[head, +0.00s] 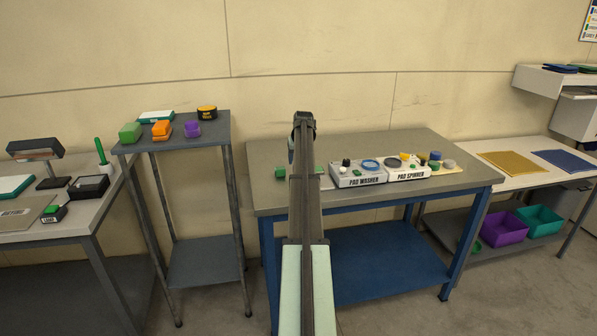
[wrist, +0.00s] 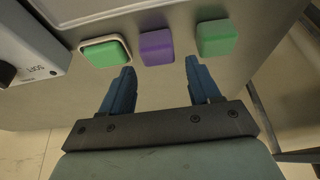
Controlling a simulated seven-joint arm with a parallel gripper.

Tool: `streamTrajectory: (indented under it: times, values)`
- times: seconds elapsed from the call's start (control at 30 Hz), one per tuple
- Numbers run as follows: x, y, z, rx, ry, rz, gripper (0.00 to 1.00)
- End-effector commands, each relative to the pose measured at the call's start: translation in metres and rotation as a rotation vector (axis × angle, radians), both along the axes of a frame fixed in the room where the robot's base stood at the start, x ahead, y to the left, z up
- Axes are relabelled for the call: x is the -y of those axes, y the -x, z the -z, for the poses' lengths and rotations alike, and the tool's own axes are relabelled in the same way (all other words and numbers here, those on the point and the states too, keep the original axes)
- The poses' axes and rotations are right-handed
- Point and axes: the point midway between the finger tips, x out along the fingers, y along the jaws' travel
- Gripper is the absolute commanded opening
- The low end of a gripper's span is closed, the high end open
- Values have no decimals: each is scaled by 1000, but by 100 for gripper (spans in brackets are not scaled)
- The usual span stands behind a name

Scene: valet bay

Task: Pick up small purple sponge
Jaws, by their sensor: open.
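In the wrist view, a small purple sponge (wrist: 156,47) lies on the grey table top (wrist: 180,88). It sits between a green block in a pale frame (wrist: 105,52) on its left and a plain green block (wrist: 216,38) on its right. My gripper (wrist: 160,70) is open and empty. Its two blue fingers point toward the purple sponge, which shows beyond and between the tips, apart from them. In the head view my arm hides this purple sponge and the fingers cannot be made out.
In the head view, the pad washer (head: 358,176) and pad spinner (head: 407,174) stand on the blue-legged table right of my arm. A grey stand at left holds another purple item (head: 192,129), an orange item (head: 161,129) and a green block (head: 130,132).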

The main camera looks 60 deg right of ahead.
Motion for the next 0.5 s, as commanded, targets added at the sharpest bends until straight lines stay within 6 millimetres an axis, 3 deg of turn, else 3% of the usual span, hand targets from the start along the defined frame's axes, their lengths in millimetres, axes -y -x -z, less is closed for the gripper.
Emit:
streamTrajectory:
  times: [0.27, 0.5]
  values:
    - [5, -4, 14, 1, 1, 0, 62]
    - [15, -11, 43, 0, 1, 0, 62]
